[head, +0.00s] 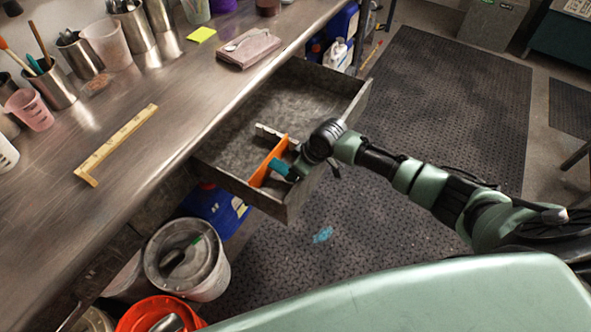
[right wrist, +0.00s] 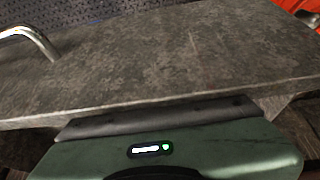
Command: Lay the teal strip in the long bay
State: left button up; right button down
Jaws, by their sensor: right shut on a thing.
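A grey drawer (head: 232,135) stands pulled out from under the bench. An orange divider (head: 268,162) stands upright across its near end, and a short pale grey piece (head: 270,133) meets it at an angle. The teal strip (head: 281,170) shows as a short piece beside the orange divider, on the front-wall side. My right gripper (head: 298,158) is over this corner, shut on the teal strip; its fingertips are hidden. I cannot tell whether the strip touches the drawer floor. The right wrist view shows the drawer's front wall (right wrist: 160,65) close up. My left gripper is not in view.
The metal bench (head: 150,165) holds cups, tools, a yellow bar (head: 118,142) and a folded cloth (head: 248,48). A grey bucket (head: 187,258) and an orange bucket (head: 158,312) stand below. A drawer handle (right wrist: 35,38) sticks out in the right wrist view. The floor mat (head: 440,90) is mostly clear.

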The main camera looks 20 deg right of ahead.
jog(key=shift+s+f+b, duration=0.2)
jog(key=shift+s+f, duration=0.15)
jog(key=shift+f, duration=0.35)
jog(key=shift+s+f+b, duration=0.15)
jog(key=shift+s+f, duration=0.15)
jog(key=shift+f, duration=0.35)
jog(key=shift+s+f+b, duration=0.15)
jog(key=shift+f+b, duration=0.2)
jog(key=shift+f, duration=0.1)
jog(key=c, duration=0.9)
grip_release()
jog(key=shift+d, duration=0.1)
jog(key=r, duration=0.7)
jog(key=d+r, duration=0.1)
jog(key=r, duration=0.2)
jog(key=shift+s+r, duration=0.15)
jog(key=shift+r, duration=0.15)
jog(key=shift+r, duration=0.1)
